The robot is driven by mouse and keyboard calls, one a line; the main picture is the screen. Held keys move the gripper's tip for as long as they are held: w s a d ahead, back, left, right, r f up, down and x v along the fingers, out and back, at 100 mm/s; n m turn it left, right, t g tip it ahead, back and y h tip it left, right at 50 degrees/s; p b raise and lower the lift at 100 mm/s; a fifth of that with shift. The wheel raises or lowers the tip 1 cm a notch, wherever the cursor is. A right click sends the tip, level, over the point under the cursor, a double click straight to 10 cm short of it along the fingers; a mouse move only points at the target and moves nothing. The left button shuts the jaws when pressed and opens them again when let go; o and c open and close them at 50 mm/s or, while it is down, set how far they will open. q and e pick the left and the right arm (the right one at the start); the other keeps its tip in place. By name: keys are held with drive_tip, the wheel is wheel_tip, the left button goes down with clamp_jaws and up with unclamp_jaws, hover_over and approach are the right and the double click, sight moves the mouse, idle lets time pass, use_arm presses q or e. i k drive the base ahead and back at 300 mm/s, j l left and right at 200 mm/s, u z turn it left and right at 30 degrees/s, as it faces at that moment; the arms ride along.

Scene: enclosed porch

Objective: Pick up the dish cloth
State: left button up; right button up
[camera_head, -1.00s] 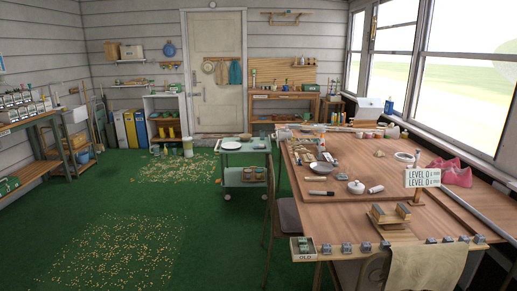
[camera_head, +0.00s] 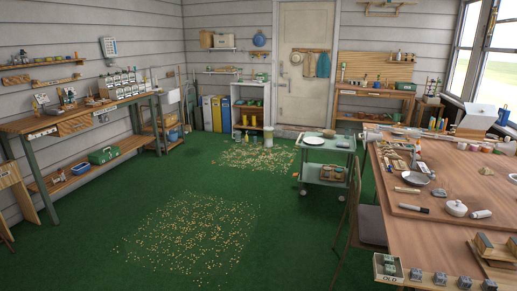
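Neither of my grippers is in view. No cloth that I can surely call the dish cloth shows now. The beige cloth seen earlier over the front edge of the wooden table (camera_head: 425,238) is outside the picture.
A chair (camera_head: 372,226) stands at the table's left side. A green trolley (camera_head: 328,172) stands behind it. A long workbench (camera_head: 75,122) lines the left wall. The green floor (camera_head: 110,215) between is open, with scattered grains (camera_head: 190,232).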

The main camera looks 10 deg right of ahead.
sight(346, 144)
drive_tip(key=i+z, duration=0.1)
drive_tip(key=i, duration=1.05)
drive_tip(key=i+z, duration=0.1)
drive_tip(key=i, duration=1)
drive_tip(key=i+z, duration=0.15)
drive_tip(key=i, duration=0.35)
drive_tip(key=i+j+z, duration=0.15)
drive_tip(key=i, duration=0.35)
drive_tip(key=i+j+z, duration=0.2)
drive_tip(key=i, duration=0.3)
drive_tip(key=i+j+z, duration=0.15)
drive_tip(key=i, duration=0.35)
